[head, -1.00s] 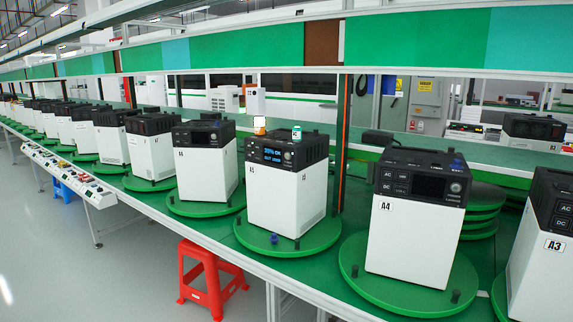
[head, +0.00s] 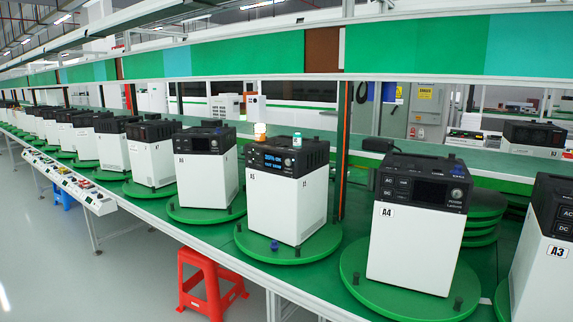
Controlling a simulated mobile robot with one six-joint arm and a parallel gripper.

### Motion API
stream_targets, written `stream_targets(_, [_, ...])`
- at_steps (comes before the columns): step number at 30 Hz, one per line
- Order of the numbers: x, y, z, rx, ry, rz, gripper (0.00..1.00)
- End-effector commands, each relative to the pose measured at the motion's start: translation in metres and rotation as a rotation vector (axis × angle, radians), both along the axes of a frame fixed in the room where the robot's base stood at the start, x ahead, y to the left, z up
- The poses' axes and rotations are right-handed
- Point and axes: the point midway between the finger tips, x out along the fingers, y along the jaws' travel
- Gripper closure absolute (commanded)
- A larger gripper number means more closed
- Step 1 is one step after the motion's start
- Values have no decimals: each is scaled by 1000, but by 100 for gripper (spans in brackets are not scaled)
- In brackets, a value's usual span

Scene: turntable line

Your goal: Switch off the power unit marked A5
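The power unit A5 (head: 285,208) stands upright near the middle of the head view, a white box with a black top section. A small label, which looks like A5, is on its upper white front. Its display (head: 275,160) is lit with blue-white text too small to read surely. A round knob or button (head: 288,162) is to the right of the display. The unit sits on a round green turntable (head: 318,248) with small dark pegs and a blue one at its front. My gripper is not in view.
Unit A4 (head: 408,245), its screen dark, stands to the right, and unit A3 (head: 545,270) is cut by the right edge. Another unit (head: 205,180) is to the left. A teal-capped bottle (head: 297,140) is on or behind A5. A red stool (head: 208,285) stands below the line.

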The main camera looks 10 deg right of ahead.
Motion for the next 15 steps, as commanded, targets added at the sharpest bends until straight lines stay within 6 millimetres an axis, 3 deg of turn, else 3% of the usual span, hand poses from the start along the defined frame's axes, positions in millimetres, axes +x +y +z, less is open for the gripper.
stream_targets(4, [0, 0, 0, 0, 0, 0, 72])
stream_targets(9, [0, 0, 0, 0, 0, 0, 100])
stream_targets(15, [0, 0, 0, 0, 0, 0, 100])
